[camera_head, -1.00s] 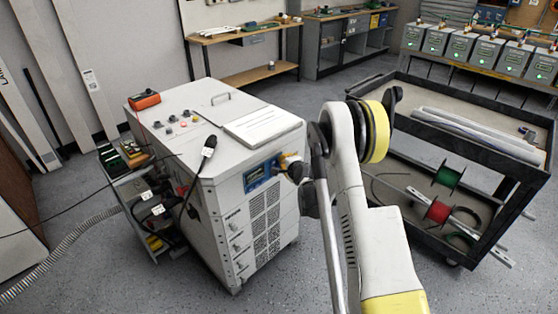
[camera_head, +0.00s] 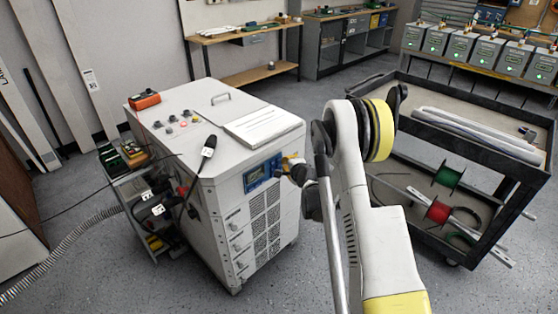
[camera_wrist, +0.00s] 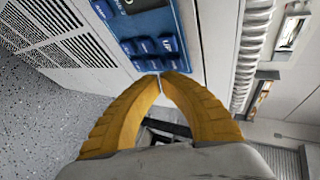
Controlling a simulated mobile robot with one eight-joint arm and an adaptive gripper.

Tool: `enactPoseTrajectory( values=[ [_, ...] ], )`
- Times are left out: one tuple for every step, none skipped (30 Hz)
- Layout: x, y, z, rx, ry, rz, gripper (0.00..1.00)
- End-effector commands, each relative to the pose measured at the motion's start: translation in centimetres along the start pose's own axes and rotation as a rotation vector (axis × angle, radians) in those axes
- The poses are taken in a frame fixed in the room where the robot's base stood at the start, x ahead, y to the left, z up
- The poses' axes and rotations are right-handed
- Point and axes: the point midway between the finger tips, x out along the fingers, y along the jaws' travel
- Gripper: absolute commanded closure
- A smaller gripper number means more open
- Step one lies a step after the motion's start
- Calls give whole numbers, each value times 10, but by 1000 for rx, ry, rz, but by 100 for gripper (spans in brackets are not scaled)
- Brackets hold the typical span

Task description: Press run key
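The white cabinet (camera_head: 225,195) has a blue control panel (camera_head: 262,174) with a dark display on its upper front. In the wrist view the panel (camera_wrist: 186,30) carries several dark blue keys (camera_wrist: 146,46). One key (camera_wrist: 170,44) appears to read "UP"; the other labels are too small or blurred to read, so I cannot tell which is the run key. My gripper (camera_wrist: 164,76) has yellow fingers brought together at the tips, with nothing held between them. The tips are close beside the lower row of keys; contact cannot be told. In the head view my gripper (camera_head: 290,162) is just right of the panel.
A paper stack (camera_head: 262,126), an orange device (camera_head: 145,99) and a black-ended cable (camera_head: 208,150) are on the cabinet top. A small side cart (camera_head: 130,180) stands left. A dark cart (camera_head: 490,180) with wire spools is right of my arm. Grey floor lies in front.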

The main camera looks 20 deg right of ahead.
Motion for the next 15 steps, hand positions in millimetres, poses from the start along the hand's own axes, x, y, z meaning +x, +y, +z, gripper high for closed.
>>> enactPoseTrajectory(
  values=[
    [0,0,0,0,0,0,100],
    [0,0,0,0,0,0,100],
    [-1,1,-1,0,0,0,100],
    [-2,1,-2,0,1,0,100],
    [-4,2,-3,1,1,0,100],
    [-7,4,-5,1,1,0,100],
    [-9,5,-6,1,1,0,100],
    [-12,6,-7,1,2,1,100],
    [-15,8,-9,1,1,1,100],
    [-17,9,-10,1,1,1,100],
    [-20,11,-11,1,0,1,100],
    [-23,12,-13,1,1,1,100],
    [-25,14,-14,1,1,1,100],
    [-28,15,-16,1,1,1,100],
    [-31,17,-18,1,1,1,100]
  ],
)
